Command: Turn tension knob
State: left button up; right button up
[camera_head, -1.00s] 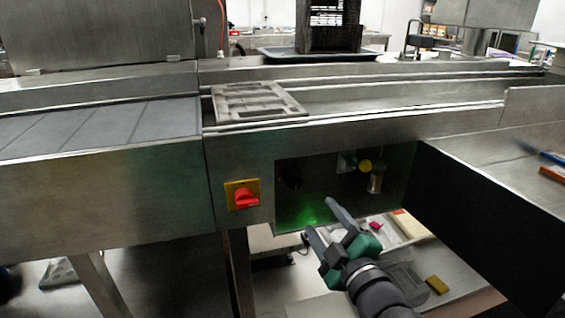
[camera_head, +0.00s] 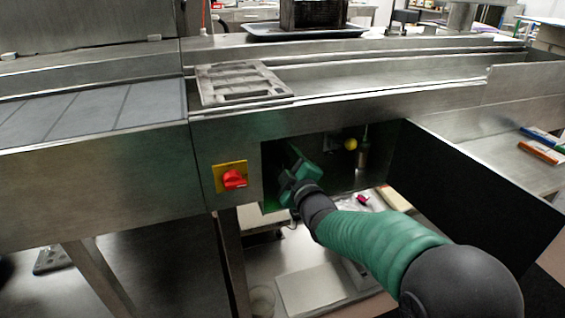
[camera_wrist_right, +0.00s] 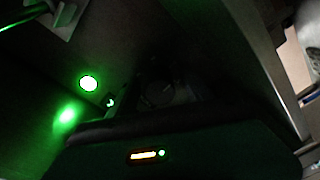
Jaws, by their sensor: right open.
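The recessed compartment (camera_head: 377,168) under the conveyor is open and dark inside. A dark round knob shape (camera_wrist_right: 160,94) shows dimly in the right wrist view; I take it to be the tension knob. In the head view my right gripper hides that spot. My right gripper (camera_head: 291,164) reaches into the left part of the compartment, open, with nothing seen between its fingers. It points toward the knob's area; whether it touches the knob cannot be told. My left gripper is not in view.
A red rotary switch (camera_head: 234,179) on a yellow plate sits left of the opening. A yellow ball-shaped part (camera_head: 350,144) is inside, to the right. The open black door (camera_head: 470,200) stands right of my arm. A mould (camera_head: 240,83) lies on the conveyor above.

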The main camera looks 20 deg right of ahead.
grip_shut()
dwell(0.4)
jog(key=shift+m, duration=0.3)
jog(key=m, duration=0.5)
jog(key=shift+f, duration=0.2)
jog(key=m, duration=0.6)
jog(key=shift+a+m+h, duration=0.15)
jog(key=shift+m+h, duration=0.15)
jog(key=shift+f, duration=0.1)
